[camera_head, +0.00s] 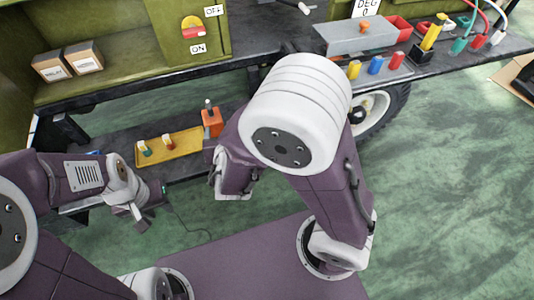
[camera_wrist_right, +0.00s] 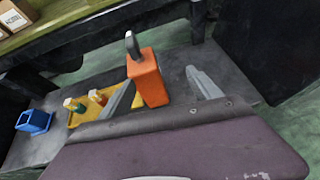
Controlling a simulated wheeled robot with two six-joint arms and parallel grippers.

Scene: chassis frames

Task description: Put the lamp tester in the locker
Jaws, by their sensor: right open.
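An orange box with a grey-black knob on top, which looks like the lamp tester (camera_head: 212,123), stands on the low dark shelf. In the right wrist view the orange lamp tester (camera_wrist_right: 150,78) lies between the two grey fingers of my open right gripper (camera_wrist_right: 165,92); I cannot tell whether they touch it. In the head view my right gripper (camera_head: 218,172) is partly hidden by its own arm. My left gripper (camera_head: 139,213) hangs in front of the shelf, away from the tester; its jaws are unclear. An open olive compartment, perhaps the locker (camera_head: 110,22), is at upper left.
A yellow tray (camera_head: 185,153) with two small coloured-top pieces is left of the tester. A blue open holder (camera_wrist_right: 35,122) stands farther left. Two cardboard boxes (camera_head: 68,63) sit in the olive compartment. The dark bench edge (camera_head: 140,84) overhangs the low shelf.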

